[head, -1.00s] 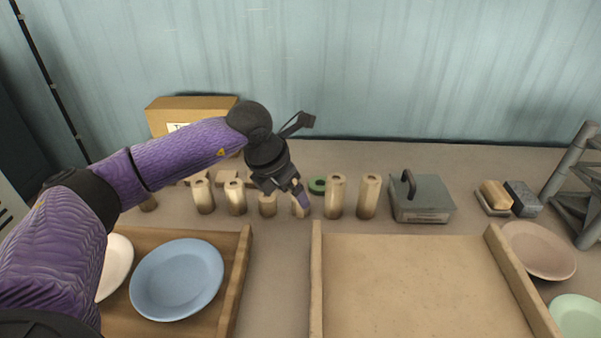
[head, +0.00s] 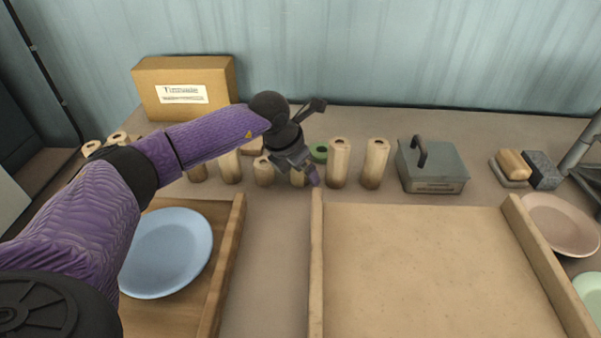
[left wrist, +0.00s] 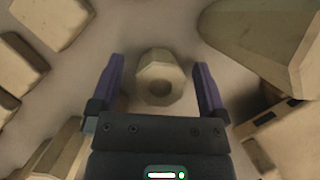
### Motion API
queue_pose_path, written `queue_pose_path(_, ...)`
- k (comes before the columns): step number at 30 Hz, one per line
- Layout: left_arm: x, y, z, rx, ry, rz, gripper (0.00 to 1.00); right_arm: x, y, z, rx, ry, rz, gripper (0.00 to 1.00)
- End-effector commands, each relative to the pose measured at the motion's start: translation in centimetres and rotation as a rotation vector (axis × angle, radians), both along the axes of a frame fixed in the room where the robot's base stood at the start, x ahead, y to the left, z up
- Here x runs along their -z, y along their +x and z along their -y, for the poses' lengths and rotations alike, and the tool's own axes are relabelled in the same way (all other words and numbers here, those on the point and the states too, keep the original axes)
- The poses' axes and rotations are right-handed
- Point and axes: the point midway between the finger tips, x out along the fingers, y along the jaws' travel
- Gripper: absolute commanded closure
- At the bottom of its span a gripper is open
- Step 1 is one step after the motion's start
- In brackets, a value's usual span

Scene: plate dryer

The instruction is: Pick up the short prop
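Several pale wooden props stand in a row behind the trays. A short one (head: 297,179) is partly hidden by my left gripper (head: 311,178) in the head view; another short one (head: 263,171) stands just left of it. My right gripper is not in view.
Tall props (head: 339,163) and (head: 375,164) stand close on the right, with a green ring (head: 318,152) behind. Farther right is a grey handled box (head: 432,167). An empty wooden tray (head: 420,265) is in front; a blue plate (head: 166,252) lies in the left tray.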

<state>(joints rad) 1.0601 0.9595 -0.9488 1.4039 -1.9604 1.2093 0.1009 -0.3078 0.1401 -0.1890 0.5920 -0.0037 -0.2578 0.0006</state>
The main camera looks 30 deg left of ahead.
Motion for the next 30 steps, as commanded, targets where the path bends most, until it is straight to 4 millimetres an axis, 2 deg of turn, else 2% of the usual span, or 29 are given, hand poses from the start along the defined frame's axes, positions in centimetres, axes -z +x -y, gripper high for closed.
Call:
queue_pose_path(1, 0.0, 0.0, 0.0, 0.000, 0.000, 0.000, 0.17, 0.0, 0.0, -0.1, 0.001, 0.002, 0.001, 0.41)
queue_pose_path(2, 0.0, 0.0, 0.0, 0.000, 0.000, 0.000, 0.23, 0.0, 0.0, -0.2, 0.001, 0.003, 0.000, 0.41)
queue_pose_path(13, 0.0, 0.0, 0.0, 0.000, 0.000, 0.000, 1.00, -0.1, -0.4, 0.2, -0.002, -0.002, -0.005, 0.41)
queue_pose_path(19, -0.1, 0.0, 0.0, 0.000, 0.000, 0.000, 1.00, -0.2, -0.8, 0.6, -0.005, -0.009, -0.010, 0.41)
queue_pose_path(21, -0.6, 0.0, 0.0, 0.000, 0.000, 0.002, 1.00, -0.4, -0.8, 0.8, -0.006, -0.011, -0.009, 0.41)
queue_pose_path(23, -1.9, 0.1, 0.0, 0.000, 0.000, 0.005, 1.00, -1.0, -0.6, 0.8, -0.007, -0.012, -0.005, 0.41)
queue_pose_path(27, -6.0, 0.0, 0.0, -0.001, 0.001, 0.007, 1.00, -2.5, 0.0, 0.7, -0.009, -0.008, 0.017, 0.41)
queue_pose_path(30, -8.4, 0.0, 0.0, 0.000, -0.001, 0.007, 1.00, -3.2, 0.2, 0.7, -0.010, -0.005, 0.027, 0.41)
